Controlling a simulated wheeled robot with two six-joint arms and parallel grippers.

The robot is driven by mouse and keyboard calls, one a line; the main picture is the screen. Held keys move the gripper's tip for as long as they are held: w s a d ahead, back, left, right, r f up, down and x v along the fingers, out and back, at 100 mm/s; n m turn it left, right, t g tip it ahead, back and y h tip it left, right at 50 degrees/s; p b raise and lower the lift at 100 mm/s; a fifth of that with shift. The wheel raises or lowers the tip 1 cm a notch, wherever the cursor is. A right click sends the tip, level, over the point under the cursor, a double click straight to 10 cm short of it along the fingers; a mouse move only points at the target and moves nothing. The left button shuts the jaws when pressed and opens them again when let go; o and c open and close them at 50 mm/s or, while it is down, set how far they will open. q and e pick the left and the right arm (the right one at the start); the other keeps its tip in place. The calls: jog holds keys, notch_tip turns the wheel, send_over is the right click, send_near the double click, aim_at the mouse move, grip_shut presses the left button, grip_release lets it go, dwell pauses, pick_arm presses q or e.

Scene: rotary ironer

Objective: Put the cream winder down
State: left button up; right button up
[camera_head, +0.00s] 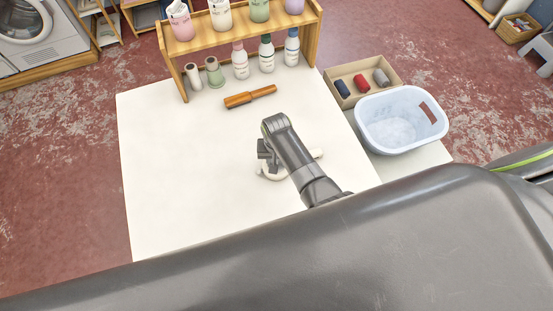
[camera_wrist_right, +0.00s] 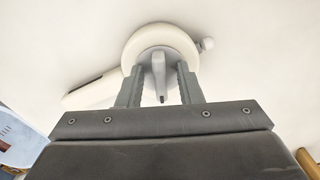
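The cream winder (camera_head: 271,174) lies on the white table, partly hidden under my right arm in the head view. In the right wrist view the winder (camera_wrist_right: 133,50) shows as a round cream body with a long arm toward the lower left, a small knob at the right and a grey piece in the middle. My right gripper (camera_head: 265,152) is over it, pointing down. In the wrist view the right gripper (camera_wrist_right: 160,72) has its fingers apart, on either side of the grey piece, with gaps visible. Fingertip contact with the cream body is unclear. My left gripper is out of view.
The table's left half is clear.

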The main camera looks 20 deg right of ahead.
jog(key=shift+r, duration=0.2)
notch_tip(320, 180, up, 12)
dwell(0.7)
dwell(0.3)
